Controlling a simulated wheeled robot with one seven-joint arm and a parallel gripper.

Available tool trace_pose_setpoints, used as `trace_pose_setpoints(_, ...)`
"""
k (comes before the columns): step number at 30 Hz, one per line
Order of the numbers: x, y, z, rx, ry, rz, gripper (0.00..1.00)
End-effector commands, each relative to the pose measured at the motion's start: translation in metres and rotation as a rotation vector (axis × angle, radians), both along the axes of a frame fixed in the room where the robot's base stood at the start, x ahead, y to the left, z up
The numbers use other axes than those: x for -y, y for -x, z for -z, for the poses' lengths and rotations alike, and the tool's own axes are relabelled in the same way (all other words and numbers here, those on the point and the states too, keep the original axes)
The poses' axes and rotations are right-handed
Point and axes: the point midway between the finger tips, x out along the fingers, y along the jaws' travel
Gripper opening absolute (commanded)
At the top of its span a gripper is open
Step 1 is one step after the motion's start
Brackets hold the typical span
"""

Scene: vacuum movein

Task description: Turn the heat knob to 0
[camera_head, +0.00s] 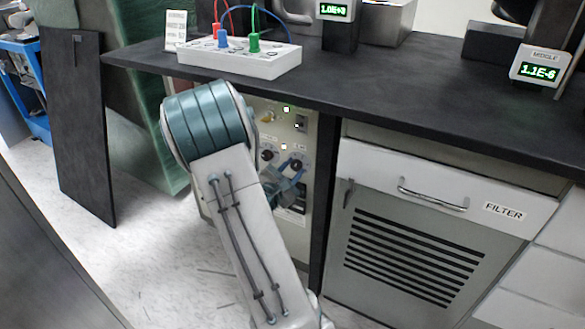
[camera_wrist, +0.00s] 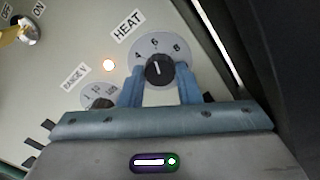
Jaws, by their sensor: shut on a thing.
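The heat knob (camera_wrist: 160,69) is a black round knob on a white dial, under the label HEAT, in the upper middle of the wrist view. Its white pointer line is close to the 6; 4 and 8 show to either side. The dial's lower part is hidden by my gripper. My gripper (camera_wrist: 161,84) has one blue-grey finger on each side of the knob and is shut on it. In the head view, my gripper (camera_head: 284,186) is at the panel beneath the bench, partly hidden by my arm, just below the heat knob (camera_head: 297,164).
A RANGE V knob (camera_wrist: 101,103) sits close left of my gripper, partly covered. A lit lamp (camera_wrist: 109,65) and a brass ON/OFF switch (camera_wrist: 20,30) are on the same panel. The black benchtop (camera_head: 400,95) overhangs above; the FILTER cabinet (camera_head: 420,235) stands at right.

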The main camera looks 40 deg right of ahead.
Motion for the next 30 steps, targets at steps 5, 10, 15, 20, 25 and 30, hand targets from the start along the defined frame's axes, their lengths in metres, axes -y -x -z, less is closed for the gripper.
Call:
trace_pose_setpoints(5,-0.001,-0.0003,-0.0045,-0.117,0.048,-0.001,0.07)
trace_pose_setpoints(10,-0.0015,-0.0004,-0.0054,-0.262,0.107,-0.003,0.08)
trace_pose_setpoints(15,-0.0019,-0.0007,-0.0061,-0.412,0.17,-0.004,0.08)
trace_pose_setpoints(20,-0.002,-0.0004,-0.0064,-0.553,0.229,-0.004,0.08)
trace_pose_setpoints(25,-0.0023,-0.0008,-0.0063,-0.703,0.292,-0.007,0.08)
trace_pose_setpoints(30,-0.0024,-0.0007,-0.0067,-0.85,0.354,-0.007,0.08)
